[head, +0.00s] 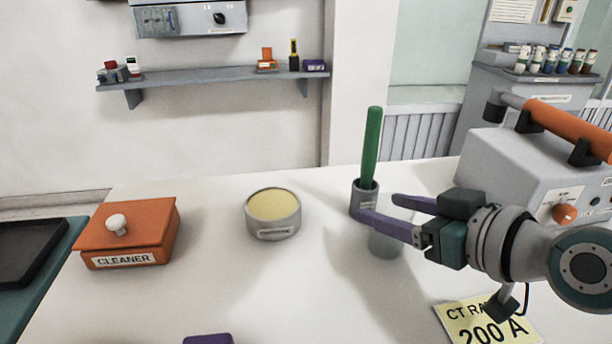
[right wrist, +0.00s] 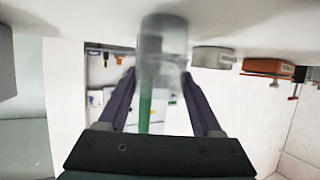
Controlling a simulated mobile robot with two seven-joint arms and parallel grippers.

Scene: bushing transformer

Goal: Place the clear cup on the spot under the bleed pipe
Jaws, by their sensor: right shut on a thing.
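The clear cup (head: 385,240) is a see-through, greyish cylinder over the white table, in front of the grey holder with the green rod. My right gripper (head: 377,208) comes in from the right with its purple fingers closed on the cup's sides. In the right wrist view the cup (right wrist: 163,45) sits between the two fingertips, and the green rod shows through it. The head view does not make clear whether its base touches the table. I cannot make out the bleed pipe or the spot under it. My left gripper is not in view.
A green rod (head: 371,145) stands in a grey holder (head: 364,197) close behind the cup. A round tin (head: 273,228), an orange CLEANER box (head: 128,235), a yellow label card (head: 480,322) and a grey instrument (head: 530,165) are on the table. The front middle is mostly clear.

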